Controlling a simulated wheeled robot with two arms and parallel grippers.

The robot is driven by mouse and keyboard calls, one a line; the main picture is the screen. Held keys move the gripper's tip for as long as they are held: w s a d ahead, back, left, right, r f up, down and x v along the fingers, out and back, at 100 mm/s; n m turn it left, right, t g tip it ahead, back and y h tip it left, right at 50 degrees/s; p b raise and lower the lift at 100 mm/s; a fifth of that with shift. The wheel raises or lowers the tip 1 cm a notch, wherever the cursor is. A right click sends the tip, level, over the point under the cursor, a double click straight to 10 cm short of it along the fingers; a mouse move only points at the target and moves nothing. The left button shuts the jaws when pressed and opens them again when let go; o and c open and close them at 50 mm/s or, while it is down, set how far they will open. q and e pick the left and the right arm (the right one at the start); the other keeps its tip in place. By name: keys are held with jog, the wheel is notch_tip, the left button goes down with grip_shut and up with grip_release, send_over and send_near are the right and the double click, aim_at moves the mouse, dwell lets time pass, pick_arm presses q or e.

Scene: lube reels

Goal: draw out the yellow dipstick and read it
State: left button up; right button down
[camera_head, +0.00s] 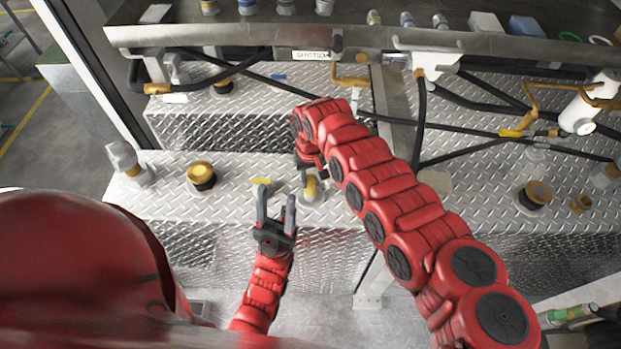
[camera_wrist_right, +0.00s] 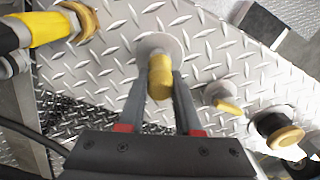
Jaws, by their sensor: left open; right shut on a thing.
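The yellow dipstick (camera_wrist_right: 160,76) shows in the right wrist view as a short yellow cylinder over a round grey flange on the tread plate. My right gripper (camera_wrist_right: 160,82) is shut on it, with one finger on each side. How far it sits in its socket cannot be told. In the head view, the dipstick (camera_head: 311,187) shows just below my right gripper (camera_head: 309,172), which my own arm partly hides. My left gripper (camera_head: 276,207) is open and empty, pointing up the picture just left of the dipstick. No dipstick markings are visible.
A small yellow handle (camera_head: 261,181) on a grey fitting lies by the left gripper's fingertips. A black cap with a gold top (camera_head: 201,177) and a grey fitting (camera_head: 126,161) stand farther left. Black hoses (camera_head: 424,115) and a metal shelf (camera_head: 250,33) cross behind.

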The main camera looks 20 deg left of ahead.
notch_tip(320, 180, up, 29)
jog(key=p, duration=0.9)
jog(key=shift+r+p, duration=0.15)
jog(key=shift+p, duration=0.2)
dwell(0.7)
